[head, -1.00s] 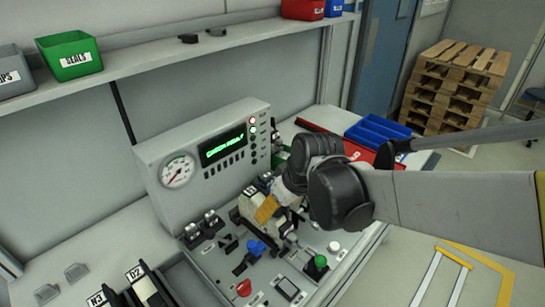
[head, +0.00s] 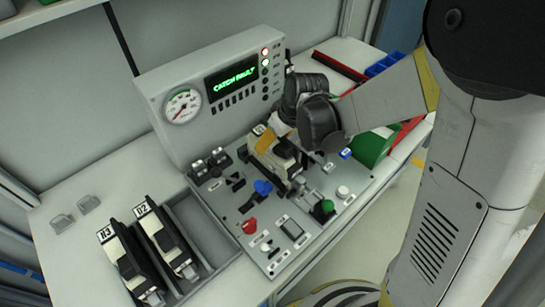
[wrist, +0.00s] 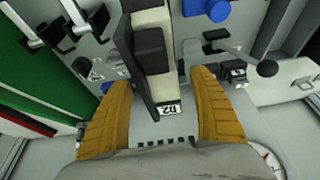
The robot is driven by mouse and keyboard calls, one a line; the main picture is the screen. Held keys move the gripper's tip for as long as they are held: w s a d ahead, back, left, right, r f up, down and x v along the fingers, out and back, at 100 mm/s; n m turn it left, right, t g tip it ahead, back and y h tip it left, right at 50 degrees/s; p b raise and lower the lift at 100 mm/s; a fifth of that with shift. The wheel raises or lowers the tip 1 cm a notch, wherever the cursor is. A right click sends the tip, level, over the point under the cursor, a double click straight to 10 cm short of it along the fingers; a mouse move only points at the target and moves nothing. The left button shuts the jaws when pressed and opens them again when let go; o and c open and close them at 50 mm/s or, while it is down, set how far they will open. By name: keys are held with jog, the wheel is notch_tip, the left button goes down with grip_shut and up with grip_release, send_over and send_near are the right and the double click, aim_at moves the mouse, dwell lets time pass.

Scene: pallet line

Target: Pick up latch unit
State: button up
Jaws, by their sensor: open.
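A cream and black latch unit (head: 277,162) sits in the fixture on the grey test bench panel. In the wrist view, the unit (wrist: 149,48) stands between my two orange-yellow fingers, with a small white label at its near end. My gripper (wrist: 160,84) is open, one finger on each side of the unit, with a visible gap to the right finger. Whether the left finger touches it I cannot tell. In the head view, my gripper (head: 266,138) is at the unit's far end, and my dark wrist hides part of it.
Two similar labelled units, one (head: 127,262) left of the other (head: 170,246), stand in a tray at lower left. A console (head: 215,95) reading "CATCH FAULT" rises behind the fixture. Blue (head: 263,187), red (head: 249,226) and green (head: 327,206) knobs stick up from the panel.

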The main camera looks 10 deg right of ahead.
jog(key=shift+w+a+f, duration=0.1)
jog(key=shift+w+f, duration=0.05)
jog(key=shift+f, duration=0.4)
jog(key=shift+r, duration=0.1)
jog(key=shift+c, duration=0.2)
jog(key=c, duration=1.5)
